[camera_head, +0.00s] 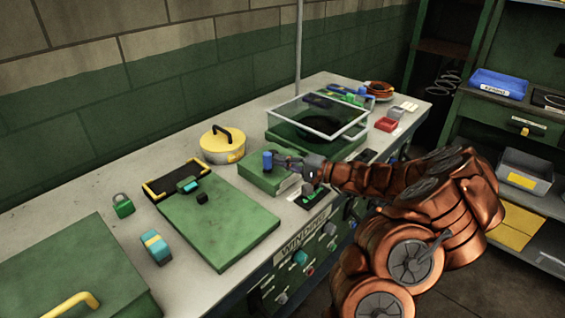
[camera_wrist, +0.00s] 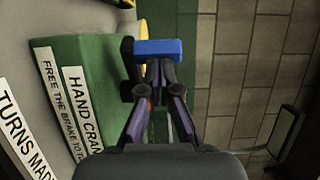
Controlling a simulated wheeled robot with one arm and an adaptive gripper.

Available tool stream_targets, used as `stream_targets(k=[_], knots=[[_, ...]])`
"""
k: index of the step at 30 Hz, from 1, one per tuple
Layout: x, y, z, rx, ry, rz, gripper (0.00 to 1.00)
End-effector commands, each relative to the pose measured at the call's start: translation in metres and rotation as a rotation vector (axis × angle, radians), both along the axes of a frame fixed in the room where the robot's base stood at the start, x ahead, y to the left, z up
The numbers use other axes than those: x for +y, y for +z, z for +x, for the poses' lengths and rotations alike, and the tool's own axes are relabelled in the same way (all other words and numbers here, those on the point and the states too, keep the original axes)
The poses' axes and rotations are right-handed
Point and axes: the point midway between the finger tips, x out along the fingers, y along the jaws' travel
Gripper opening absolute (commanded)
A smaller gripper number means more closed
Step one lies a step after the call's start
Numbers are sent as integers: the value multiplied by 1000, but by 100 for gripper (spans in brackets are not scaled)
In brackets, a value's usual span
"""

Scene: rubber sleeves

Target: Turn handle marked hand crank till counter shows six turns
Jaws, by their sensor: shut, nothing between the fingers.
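The hand crank is a green box (camera_head: 258,182) on the bench, with an upright blue handle knob (camera_head: 267,160). In the wrist view the blue knob (camera_wrist: 158,49) lies just past my fingertips, with a dark crank part (camera_wrist: 128,70) beside it. My gripper (camera_head: 279,160) reaches in from the right over the box. Its fingers (camera_wrist: 155,76) are shut with nothing between them, close to the knob; I cannot tell if they touch it. A "HAND CRANK" label (camera_wrist: 82,108) and part of a "TURNS MADE" label (camera_wrist: 22,135) show. I cannot read the counter.
A yellow round pot (camera_head: 221,147) stands left of the crank box. A clear-lidded green case (camera_head: 318,120) stands behind. A green board (camera_head: 220,228), a padlock (camera_head: 122,205) and a teal block (camera_head: 155,246) lie at front left. Bare bench (camera_head: 95,195) runs along the wall.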

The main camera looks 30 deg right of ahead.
Motion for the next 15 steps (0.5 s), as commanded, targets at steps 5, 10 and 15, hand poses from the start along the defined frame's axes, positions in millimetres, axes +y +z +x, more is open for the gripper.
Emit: stream_targets(k=[5,10,15], knots=[[-1,0,0,0,0,0,0],[-14,0,-1,-2,0,-1,0],[-34,-1,-4,-1,1,-3,0]])
